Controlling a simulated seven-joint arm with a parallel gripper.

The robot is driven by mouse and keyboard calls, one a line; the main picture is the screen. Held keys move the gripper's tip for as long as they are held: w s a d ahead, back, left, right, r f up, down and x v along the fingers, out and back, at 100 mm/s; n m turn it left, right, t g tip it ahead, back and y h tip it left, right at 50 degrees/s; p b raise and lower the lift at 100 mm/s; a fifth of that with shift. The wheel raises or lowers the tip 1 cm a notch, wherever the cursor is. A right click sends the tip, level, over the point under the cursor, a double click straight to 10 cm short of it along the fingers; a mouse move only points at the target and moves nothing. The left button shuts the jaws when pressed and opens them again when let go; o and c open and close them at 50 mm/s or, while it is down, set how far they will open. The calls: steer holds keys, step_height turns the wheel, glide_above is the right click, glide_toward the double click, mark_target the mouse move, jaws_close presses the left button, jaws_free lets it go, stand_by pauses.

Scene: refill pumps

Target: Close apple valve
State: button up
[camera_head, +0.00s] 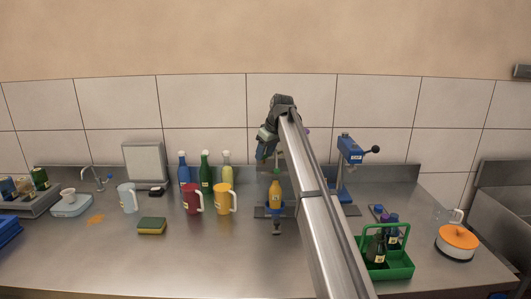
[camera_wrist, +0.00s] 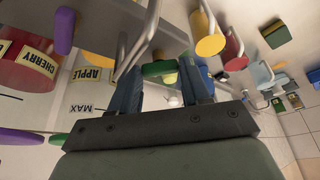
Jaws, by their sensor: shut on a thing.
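The valve's exact angle cannot be told, and my arm hides much of the dispenser in the head view.
A red CHERRY container (camera_wrist: 28,66) and a purple piece (camera_wrist: 64,30) are close on the left in the wrist view. A yellow mug (camera_head: 222,201), a red mug (camera_head: 192,199) and a sponge (camera_head: 151,226) stand left. A green caddy (camera_head: 399,267) and a blue press (camera_head: 350,150) are right.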

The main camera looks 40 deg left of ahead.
steer(key=m, duration=0.1)
steer(key=m+t, duration=0.1)
steer(key=m, duration=0.2)
steer(key=shift+s+d+f+m+t+h, duration=0.1)
steer(key=shift+s+m+t+h, duration=0.2)
steer(key=shift+t, duration=0.1)
steer(key=m+t, duration=0.1)
steer(key=m, duration=0.3)
steer(key=shift+s+h, duration=0.1)
steer(key=shift+h, duration=0.3)
steer(key=shift+m, duration=0.3)
steer(key=o, duration=0.8)
steer(key=shift+o, duration=1.3)
steer(key=shift+a, duration=0.2)
steer(key=shift+t, duration=0.3)
